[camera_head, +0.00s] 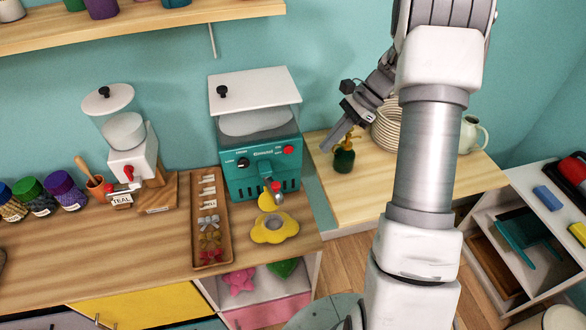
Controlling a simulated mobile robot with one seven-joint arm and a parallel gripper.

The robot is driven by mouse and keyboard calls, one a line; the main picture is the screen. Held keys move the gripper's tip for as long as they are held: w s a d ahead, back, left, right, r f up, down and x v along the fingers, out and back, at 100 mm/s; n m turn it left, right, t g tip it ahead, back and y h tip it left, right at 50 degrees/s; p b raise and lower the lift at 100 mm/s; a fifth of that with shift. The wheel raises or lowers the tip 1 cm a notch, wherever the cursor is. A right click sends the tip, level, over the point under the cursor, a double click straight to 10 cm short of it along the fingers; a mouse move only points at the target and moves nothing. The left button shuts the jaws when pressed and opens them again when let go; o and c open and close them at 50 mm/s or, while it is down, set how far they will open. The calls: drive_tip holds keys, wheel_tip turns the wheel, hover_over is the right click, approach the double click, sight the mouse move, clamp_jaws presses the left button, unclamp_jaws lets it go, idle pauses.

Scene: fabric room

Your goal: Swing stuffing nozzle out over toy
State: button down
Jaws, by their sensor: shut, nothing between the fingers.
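The teal stuffing machine (262,180) stands on the wooden counter against the wall, with a clear hopper and white lid on top. A small grey nozzle part with a red knob (277,187) is at its lower front. A yellow piece (267,201) sits just beside it. The yellow flower-shaped toy (274,229) lies on the counter in front, with a grey round centre. I cannot tell whether the nozzle is over the toy. My gripper (328,147) is shut and empty, to the right of the machine and apart from it, above a dark green pot.
A wooden tray (197,245) with labels and bows lies left of the toy. A white dispenser (130,155) and jars stand farther left. The green pot (344,160), stacked plates (386,135) and a pitcher (470,134) are on the right counter. A gap separates the counters.

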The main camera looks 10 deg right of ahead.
sight(272, 186)
drive_tip(key=a+r+p+x, duration=0.1)
drive_tip(key=a+p+x, duration=0.1)
drive_tip(key=x, duration=1.1)
drive_tip(key=shift+r, duration=0.25)
